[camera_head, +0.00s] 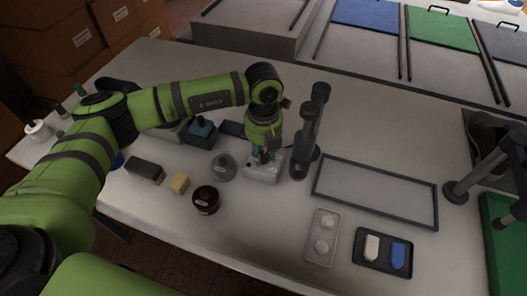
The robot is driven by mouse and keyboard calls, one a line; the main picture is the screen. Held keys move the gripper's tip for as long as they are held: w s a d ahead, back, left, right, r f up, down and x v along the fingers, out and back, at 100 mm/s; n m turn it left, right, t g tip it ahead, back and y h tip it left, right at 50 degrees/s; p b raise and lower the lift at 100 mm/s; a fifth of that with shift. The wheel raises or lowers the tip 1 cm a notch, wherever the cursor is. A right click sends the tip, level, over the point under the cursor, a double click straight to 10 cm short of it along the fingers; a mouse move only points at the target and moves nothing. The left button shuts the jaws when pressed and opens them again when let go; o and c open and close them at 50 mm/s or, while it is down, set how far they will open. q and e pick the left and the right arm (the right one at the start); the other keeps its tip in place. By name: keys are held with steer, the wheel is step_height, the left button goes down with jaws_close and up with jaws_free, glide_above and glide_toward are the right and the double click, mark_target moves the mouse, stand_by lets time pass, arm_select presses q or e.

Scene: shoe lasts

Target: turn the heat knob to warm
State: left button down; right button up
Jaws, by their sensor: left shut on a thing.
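A small white box-shaped device (258,174) stands on the table near the middle of the view. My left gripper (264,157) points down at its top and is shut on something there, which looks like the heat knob. The knob is hidden by the fingers, and its setting cannot be read. My right gripper is not in view.
A dark post stand (305,140) stands close to the right of the device. An empty frame (432,210) lies to the right.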

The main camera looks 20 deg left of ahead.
arm_select(q)
steer(key=shift+s+f+m+b, duration=0.1)
steer(key=shift+f+m+b, duration=0.2)
steer(key=shift+m+b, duration=0.3)
steer(key=m+b, duration=0.6)
steer(key=b, duration=0.2)
steer(key=shift+f+m, duration=0.1)
steer(key=shift+m, duration=0.2)
steer(key=shift+m+b, duration=1.5)
steer(key=shift+m, duration=0.3)
steer(key=shift+r, duration=0.2)
steer(key=c, duration=0.9)
jaws_free()
steer(key=shift+c, duration=0.2)
steer(key=shift+a+r, duration=0.1)
